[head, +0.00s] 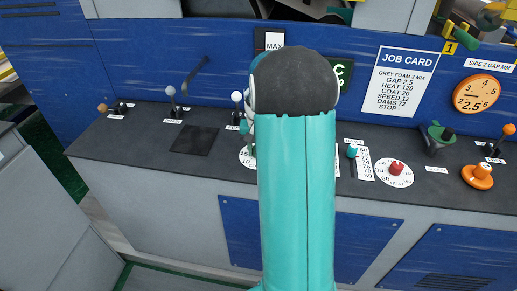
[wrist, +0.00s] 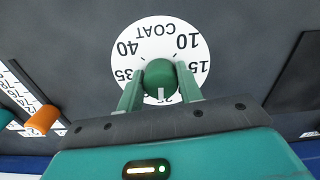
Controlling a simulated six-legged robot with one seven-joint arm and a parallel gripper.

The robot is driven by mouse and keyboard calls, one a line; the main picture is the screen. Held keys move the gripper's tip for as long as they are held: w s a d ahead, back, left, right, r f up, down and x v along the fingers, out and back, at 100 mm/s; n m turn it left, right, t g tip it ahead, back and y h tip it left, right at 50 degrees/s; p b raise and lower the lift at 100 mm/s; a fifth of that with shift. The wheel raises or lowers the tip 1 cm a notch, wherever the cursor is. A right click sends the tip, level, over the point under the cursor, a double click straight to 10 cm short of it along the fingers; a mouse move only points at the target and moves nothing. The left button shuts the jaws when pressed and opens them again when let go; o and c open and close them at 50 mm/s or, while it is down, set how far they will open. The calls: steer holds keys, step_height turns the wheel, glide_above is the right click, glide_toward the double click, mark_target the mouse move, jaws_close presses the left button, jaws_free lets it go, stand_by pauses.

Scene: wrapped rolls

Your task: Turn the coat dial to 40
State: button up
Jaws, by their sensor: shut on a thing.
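The coat dial (wrist: 122,62) is a white disc on the dark console, upside down in the wrist view, with COAT, 40, 10, 15 and 35 readable. Its green knob (wrist: 160,72) stands at the middle. My gripper (wrist: 158,80) is shut on the knob, one green finger on each side. A white mark on the knob points down in the wrist view, toward my gripper's body, at a number mostly hidden. In the head view my teal arm covers the knob and gripper; only the dial's left edge (head: 246,160) shows.
An orange slider knob (wrist: 43,120) and scale lie left of the dial in the wrist view. In the head view a red-knobbed dial (head: 396,168), an orange knob (head: 481,174) and levers line the console. The job card (head: 404,82) reads COAT 20.

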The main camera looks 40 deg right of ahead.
steer(key=m, duration=0.6)
steer(key=shift+w, duration=0.15)
steer(key=m, duration=0.7)
steer(key=shift+w+m, duration=0.1)
steer(key=shift+m, duration=0.3)
steer(key=m, duration=1.2)
steer(key=shift+d, duration=0.15)
steer(key=o, duration=1)
steer(key=shift+r, duration=0.15)
